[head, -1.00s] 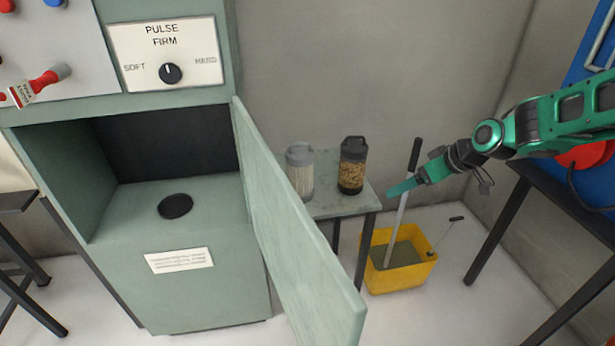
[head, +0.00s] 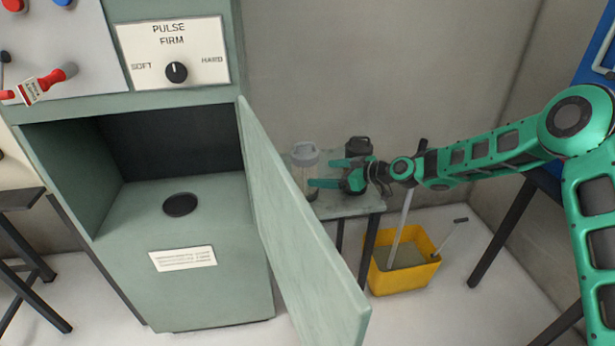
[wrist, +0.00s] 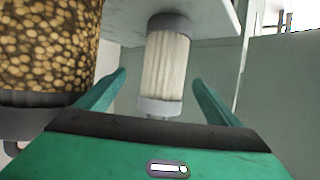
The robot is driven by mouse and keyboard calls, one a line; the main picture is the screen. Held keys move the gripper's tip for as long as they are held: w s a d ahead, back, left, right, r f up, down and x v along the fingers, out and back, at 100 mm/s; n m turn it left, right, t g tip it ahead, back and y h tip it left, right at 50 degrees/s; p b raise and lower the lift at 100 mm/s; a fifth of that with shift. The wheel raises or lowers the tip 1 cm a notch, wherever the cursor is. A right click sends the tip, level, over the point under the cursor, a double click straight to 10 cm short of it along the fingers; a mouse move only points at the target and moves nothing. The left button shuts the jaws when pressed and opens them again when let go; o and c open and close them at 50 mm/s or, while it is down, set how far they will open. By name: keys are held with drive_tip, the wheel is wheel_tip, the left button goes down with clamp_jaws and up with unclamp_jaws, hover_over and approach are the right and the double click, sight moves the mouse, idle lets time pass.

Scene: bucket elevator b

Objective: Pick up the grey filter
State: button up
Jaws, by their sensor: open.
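The grey filter (head: 305,156) is a pale pleated cylinder with grey caps. It stands upright on a small side table, next to the open cabinet door. My gripper (head: 325,172) is open and points left at it, with its fingers reaching close to the filter and partly covering it in the head view. In the wrist view the filter (wrist: 166,66) shows between the two open fingertips (wrist: 158,85), a little beyond them. Contact with the fingers cannot be made out.
A dark-capped filter filled with brown grains (head: 358,147) stands just behind my gripper and fills the left of the wrist view (wrist: 45,45). The side table (head: 350,207) is small. The open cabinet door (head: 295,225) stands left of it. A yellow mop bucket (head: 405,277) is below right.

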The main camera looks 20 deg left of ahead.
sight(308, 173)
drive_tip(key=x, duration=0.7)
drive_tip(key=shift+s+a, duration=0.2)
drive_tip(key=shift+a, duration=0.15)
drive_tip(key=shift+w+a+f, duration=0.15)
drive_tip(key=shift+a+f, duration=0.05)
drive_tip(key=shift+a, duration=0.35)
drive_tip(key=shift+r, duration=0.1)
drive_tip(key=c, duration=1.5)
